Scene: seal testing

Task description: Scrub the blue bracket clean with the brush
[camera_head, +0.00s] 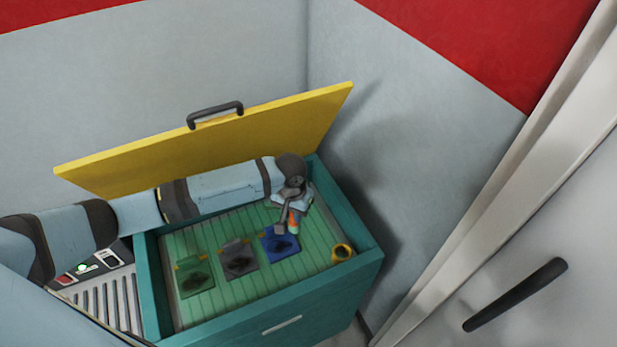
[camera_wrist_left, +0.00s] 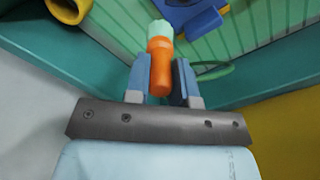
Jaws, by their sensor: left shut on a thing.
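The blue bracket (camera_head: 270,250) lies on the green slatted floor of the teal box and has a dark stain on its top. Part of it shows at the top of the left wrist view (camera_wrist_left: 198,17). My left gripper (camera_head: 288,216) is just behind the bracket, inside the box. It is shut on the brush (camera_wrist_left: 160,68), holding the orange handle between its fingers. The brush's pale green head points away from the gripper, beside the bracket in the wrist view and apart from it there. In the head view the brush (camera_head: 292,222) is partly hidden. My right gripper is not in view.
A grey bracket (camera_head: 239,268) and a green bracket (camera_head: 196,290), both with dark stains, lie left of the blue one. A yellow ring-shaped part (camera_head: 343,252) sits at the right. The box's yellow lid (camera_head: 205,155) stands open behind my arm. Teal walls (camera_head: 335,220) surround the floor.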

